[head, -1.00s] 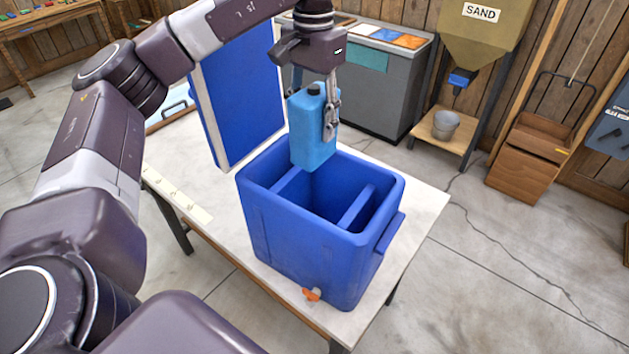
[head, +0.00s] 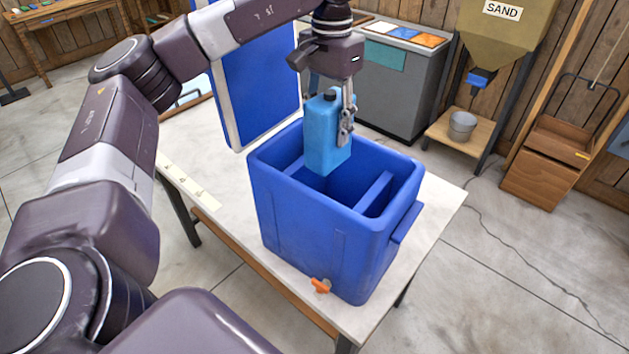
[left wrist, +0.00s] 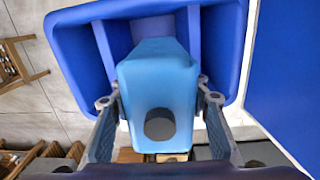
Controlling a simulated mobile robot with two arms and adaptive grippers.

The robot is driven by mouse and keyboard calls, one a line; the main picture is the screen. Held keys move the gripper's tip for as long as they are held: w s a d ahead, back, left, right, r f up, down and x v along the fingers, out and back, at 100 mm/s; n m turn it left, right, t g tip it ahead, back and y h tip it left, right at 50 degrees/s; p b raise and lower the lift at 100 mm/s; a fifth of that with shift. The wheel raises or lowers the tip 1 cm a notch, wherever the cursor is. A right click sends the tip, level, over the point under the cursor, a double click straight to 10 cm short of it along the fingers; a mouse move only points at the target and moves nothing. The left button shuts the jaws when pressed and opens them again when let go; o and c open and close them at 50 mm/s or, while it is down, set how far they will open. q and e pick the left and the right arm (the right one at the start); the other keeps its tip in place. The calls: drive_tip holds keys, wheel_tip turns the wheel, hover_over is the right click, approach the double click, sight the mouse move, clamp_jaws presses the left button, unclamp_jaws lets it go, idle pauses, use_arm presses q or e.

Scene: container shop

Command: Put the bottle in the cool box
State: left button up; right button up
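The light blue bottle (head: 322,133) with a dark cap hangs upright from my left gripper (head: 346,122), whose fingers are shut on its sides. The dark blue cool box (head: 320,225) stands open on the table. Two inner dividers split it. The bottle's lower end is at about the level of the box opening, near the rear rim. In the left wrist view the bottle (left wrist: 158,85) sits between my fingers, over the middle compartment between the dividers (left wrist: 105,50). Its bottom is hard to place in depth. My right gripper is not in view.
The box's raised lid (head: 265,90) stands upright behind its left side. The white table (head: 215,150) has free room left of the box. An orange tap (head: 320,285) sticks out low at the front. A grey cabinet (head: 397,88) stands behind the table.

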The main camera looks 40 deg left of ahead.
use_arm(q)
drive_tip(key=o, duration=0.5)
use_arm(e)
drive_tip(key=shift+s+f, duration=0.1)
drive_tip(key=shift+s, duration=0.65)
use_arm(q)
drive_tip(key=shift+r, duration=0.1)
wheel_tip(320, 180, up, 12)
drive_tip(key=shift+f, duration=0.1)
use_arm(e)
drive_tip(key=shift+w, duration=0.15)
use_arm(q)
drive_tip(key=shift+w, duration=0.1)
